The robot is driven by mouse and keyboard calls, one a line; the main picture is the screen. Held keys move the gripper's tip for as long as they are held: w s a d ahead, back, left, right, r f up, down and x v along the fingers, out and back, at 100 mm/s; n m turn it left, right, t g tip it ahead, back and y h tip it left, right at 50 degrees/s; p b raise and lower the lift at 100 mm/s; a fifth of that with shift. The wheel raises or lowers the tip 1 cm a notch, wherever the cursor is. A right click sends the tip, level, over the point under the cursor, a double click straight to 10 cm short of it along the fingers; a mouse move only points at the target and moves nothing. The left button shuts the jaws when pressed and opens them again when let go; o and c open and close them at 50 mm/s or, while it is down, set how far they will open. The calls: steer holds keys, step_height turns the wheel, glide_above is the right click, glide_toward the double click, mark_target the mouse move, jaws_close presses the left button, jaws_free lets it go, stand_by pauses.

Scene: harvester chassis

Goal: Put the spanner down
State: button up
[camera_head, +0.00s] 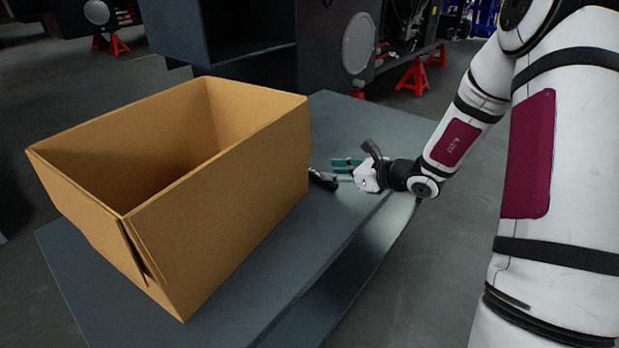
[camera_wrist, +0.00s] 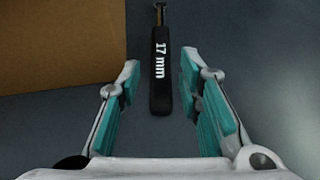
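The spanner (camera_wrist: 160,75) has a black handle marked "17 mm" and a thin metal shaft at its far end. My gripper is open and holds nothing.
An open, empty-looking cardboard box (camera_head: 222,200) stands on the table just left of the spanner; it also fills the upper left of the wrist view (camera_wrist: 60,45). Dark machinery and red stands (camera_head: 415,76) are behind. The table top behind the box is clear.

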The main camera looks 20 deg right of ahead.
mark_target(311, 170)
steer(key=b+x, duration=0.3)
steer(key=x, duration=0.5)
steer(key=shift+w, duration=0.1)
steer(key=shift+c, duration=0.4)
jaws_close()
